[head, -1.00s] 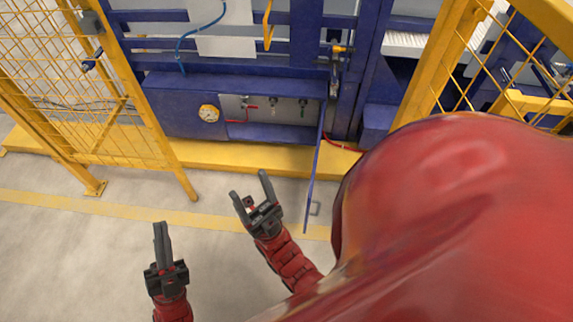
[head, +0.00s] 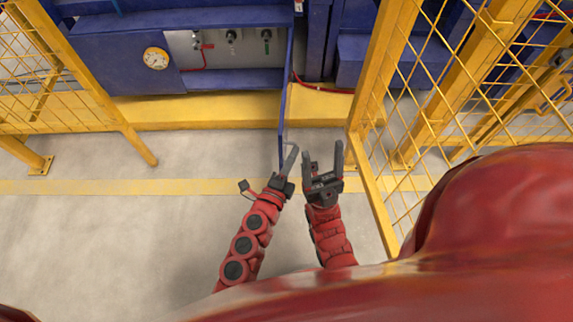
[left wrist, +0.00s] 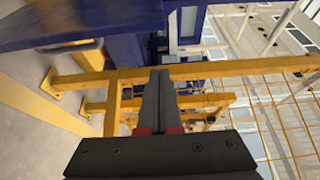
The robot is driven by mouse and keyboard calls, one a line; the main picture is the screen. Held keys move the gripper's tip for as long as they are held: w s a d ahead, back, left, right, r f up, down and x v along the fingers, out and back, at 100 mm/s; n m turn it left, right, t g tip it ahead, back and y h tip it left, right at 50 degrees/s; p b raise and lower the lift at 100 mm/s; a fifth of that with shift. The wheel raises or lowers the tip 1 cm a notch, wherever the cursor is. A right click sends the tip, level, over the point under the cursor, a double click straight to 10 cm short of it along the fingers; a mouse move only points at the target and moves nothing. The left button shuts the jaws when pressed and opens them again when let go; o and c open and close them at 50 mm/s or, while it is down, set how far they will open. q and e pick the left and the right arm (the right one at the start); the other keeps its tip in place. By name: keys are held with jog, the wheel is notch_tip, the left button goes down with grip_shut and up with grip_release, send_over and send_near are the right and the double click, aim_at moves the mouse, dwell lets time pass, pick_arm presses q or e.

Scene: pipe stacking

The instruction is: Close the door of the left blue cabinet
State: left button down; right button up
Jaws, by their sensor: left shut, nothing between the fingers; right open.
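In the left wrist view the door (left wrist: 80,22) is the blue panel at upper left, with a grey handle. My left gripper (head: 292,152) is shut and empty at the door's near end, on its right side; I cannot tell whether it touches. My right gripper (head: 323,154) is open and empty, just right of the left one.
Yellow mesh fences stand at the left (head: 85,80) and right (head: 365,170); the right one is close to my right gripper. A yellow base beam (head: 200,110) runs below the cabinet. The floor left of the door is clear.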

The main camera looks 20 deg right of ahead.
pick_arm(q)
jog(key=w, duration=0.3)
jog(key=w+a, duration=0.1)
jog(key=w, duration=0.1)
jog(key=shift+f, duration=0.1)
dwell(0.4)
